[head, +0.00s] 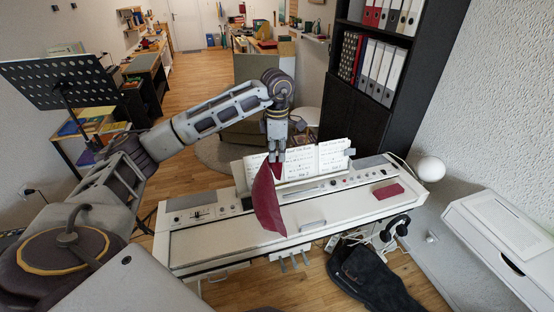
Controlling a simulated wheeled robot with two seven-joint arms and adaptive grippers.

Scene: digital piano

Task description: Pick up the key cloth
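The key cloth (268,205) is a dark red sheet, held near its top and hanging down in front of the digital piano (210,240). My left gripper (277,157) is shut on the cloth's upper end, above the piano and in front of the open sheet music. The cloth's lower tip hangs over the piano's closed top; whether it touches the surface I cannot tell. My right gripper is not in view.
Sheet music (328,160) stands at the piano's back. A small dark red block (388,191) lies on its right end, near a round white lamp (430,169). A black bag (370,275) lies on the floor at front right. A dark shelf (350,110) stands behind.

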